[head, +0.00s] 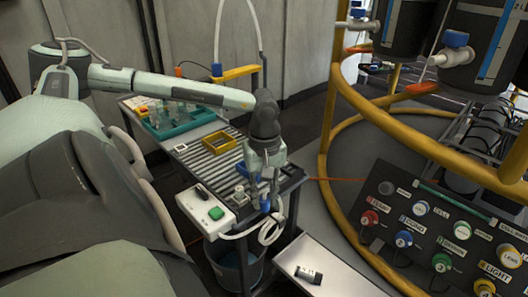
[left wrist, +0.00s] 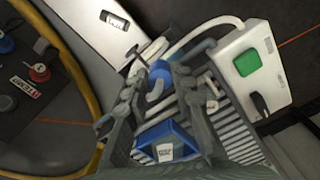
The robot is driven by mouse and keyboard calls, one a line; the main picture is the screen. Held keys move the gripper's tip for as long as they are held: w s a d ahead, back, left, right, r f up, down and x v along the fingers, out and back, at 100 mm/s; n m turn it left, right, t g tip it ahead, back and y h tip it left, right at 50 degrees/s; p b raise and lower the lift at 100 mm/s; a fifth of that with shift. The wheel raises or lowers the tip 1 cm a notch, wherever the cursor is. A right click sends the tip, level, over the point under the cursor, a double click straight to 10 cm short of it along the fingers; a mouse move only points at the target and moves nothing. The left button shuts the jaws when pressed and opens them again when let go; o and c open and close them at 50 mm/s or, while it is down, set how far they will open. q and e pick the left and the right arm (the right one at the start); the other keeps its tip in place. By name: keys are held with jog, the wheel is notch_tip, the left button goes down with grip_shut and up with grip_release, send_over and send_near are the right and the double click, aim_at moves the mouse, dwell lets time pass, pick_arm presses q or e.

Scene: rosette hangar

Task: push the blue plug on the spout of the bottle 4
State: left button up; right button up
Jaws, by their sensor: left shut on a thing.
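My left gripper (head: 265,192) is low over the near end of the roller table. It also shows in the left wrist view (left wrist: 155,84), shut on a small blue piece (left wrist: 158,71) between its fingertips, which looks like the blue plug. Blue also shows just below the fingers in the head view (head: 265,206). I cannot read a number on any bottle, so I cannot tell which is bottle 4. Several small bottles (head: 182,107) stand in a teal rack (head: 187,127) at the table's far end. The spout is not clearly visible. My right gripper is not in view.
A white box with a green button (head: 207,213) is at the table's near left corner. A white hose (head: 270,233) loops beside the gripper. A blue bin (left wrist: 177,131) and a yellow tray (head: 218,145) are on the rollers (head: 197,156). Yellow rails (head: 325,150) and a control panel stand right.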

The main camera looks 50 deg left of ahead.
pick_arm(q)
jog(key=w+d+f+m, duration=0.2)
jog(key=d+f+m, duration=0.1)
jog(key=d, duration=0.5)
jog(key=w+d+f+m, duration=0.2)
jog(key=d+f+m, duration=0.1)
jog(key=d+m, duration=0.3)
jog(key=w+d+f+m, duration=0.2)
jog(key=d+f+m, duration=0.1)
jog(key=d, duration=0.7)
jog(key=shift+w+d+f+m, duration=0.25)
jog(key=shift+w+m, duration=0.1)
jog(key=shift+m, duration=0.55)
